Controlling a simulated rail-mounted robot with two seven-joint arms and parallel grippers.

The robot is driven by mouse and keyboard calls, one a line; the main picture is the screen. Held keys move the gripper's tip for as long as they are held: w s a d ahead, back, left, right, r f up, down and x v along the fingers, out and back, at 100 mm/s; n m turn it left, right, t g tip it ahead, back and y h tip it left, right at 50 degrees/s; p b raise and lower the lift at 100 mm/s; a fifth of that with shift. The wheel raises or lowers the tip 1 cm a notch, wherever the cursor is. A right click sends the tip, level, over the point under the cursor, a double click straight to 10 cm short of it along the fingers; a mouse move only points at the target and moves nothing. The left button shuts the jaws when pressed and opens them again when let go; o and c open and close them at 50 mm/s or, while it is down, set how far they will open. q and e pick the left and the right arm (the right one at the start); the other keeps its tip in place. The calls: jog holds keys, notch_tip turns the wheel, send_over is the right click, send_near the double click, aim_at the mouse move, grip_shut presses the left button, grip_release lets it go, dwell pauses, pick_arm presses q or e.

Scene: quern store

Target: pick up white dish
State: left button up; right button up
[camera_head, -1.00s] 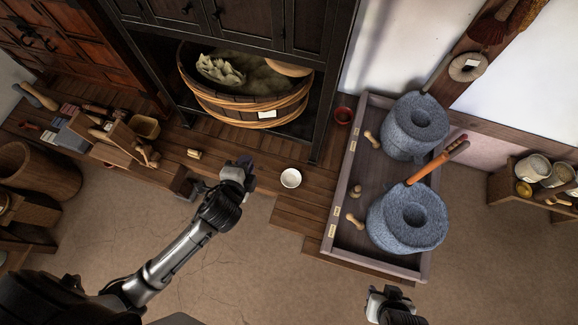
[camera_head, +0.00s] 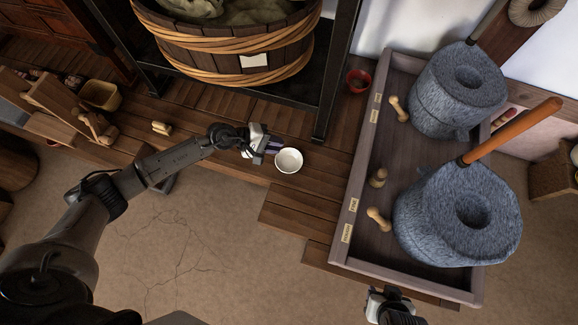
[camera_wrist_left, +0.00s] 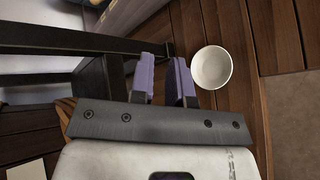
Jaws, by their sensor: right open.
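The white dish (camera_head: 289,160) is a small round bowl, upright and empty on the wooden plank floor. It also shows in the left wrist view (camera_wrist_left: 211,67), to the right of the fingers. My left gripper (camera_head: 271,147) is just to the left of the dish, with a gap between its purple-padded fingers. In the left wrist view the fingers (camera_wrist_left: 164,75) are apart, with nothing between them, and the dish lies outside them. My right gripper (camera_head: 386,296) is at the bottom edge, open and empty, far from the dish.
A dark cabinet holds a large wooden tub (camera_head: 232,48) behind the dish; its post stands near my left gripper. A red cup (camera_head: 358,80) is at the back. A low tray (camera_head: 343,222) with stone querns (camera_head: 455,215) is on the right. Plank floor around the dish is clear.

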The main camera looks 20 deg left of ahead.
pick_arm(q)
jog(key=a+f+m+g+y+b, duration=0.35)
jog(key=a+f+m+b, duration=0.2)
jog(key=a+f, duration=0.45)
jog(key=b, duration=0.3)
send_near(278, 163)
jog(key=shift+d+f+m+t+y, duration=0.25)
jog(key=shift+d+f+y, duration=0.2)
jog(key=shift+d+f, duration=0.45)
jog(key=shift+w+d+f, duration=0.2)
jog(key=shift+d, duration=0.1)
pick_arm(e)
notch_tip(278, 163, down, 10)
jog(key=shift+f, duration=0.2)
pick_arm(q)
jog(key=b+x, duration=0.2)
jog(key=x, duration=0.2)
jog(key=shift+f+b, duration=0.25)
jog(key=shift+b, duration=0.05)
jog(key=shift+w+d+f, duration=0.15)
jog(key=shift+d+f, duration=0.15)
jog(key=shift+f, duration=0.05)
jog(key=shift+a, duration=0.1)
grip_shut()
pick_arm(e)
jog(key=shift+w+f, duration=0.1)
jog(key=shift+f, duration=1.35)
